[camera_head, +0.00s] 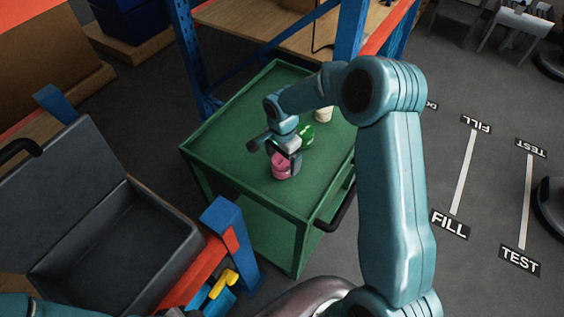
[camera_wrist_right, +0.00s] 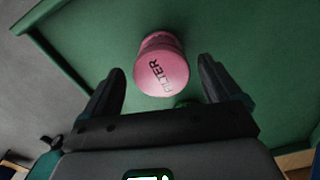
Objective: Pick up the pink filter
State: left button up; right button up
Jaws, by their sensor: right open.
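The pink filter (camera_head: 281,170) stands on the top of the green cart (camera_head: 225,140). In the right wrist view the filter (camera_wrist_right: 161,66), a pink cylinder with dark "FILTER" lettering, lies ahead of and between the two fingers, with a gap on both sides. My right gripper (camera_head: 284,150) is open and empty, just above the filter, and hides part of it in the head view. My left gripper is out of view.
A green round object (camera_head: 307,132) sits close behind the filter, and a pale cup (camera_head: 324,114) stands farther back. An open grey case (camera_head: 115,240) is at the left. A blue-framed shelf (camera_head: 188,50) stands behind the cart. The cart's left part is clear.

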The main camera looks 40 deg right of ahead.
notch_tip(320, 180, down, 2)
jog(key=shift+w+a+f, duration=0.1)
jog(key=shift+f, duration=0.1)
jog(key=c, duration=1.1)
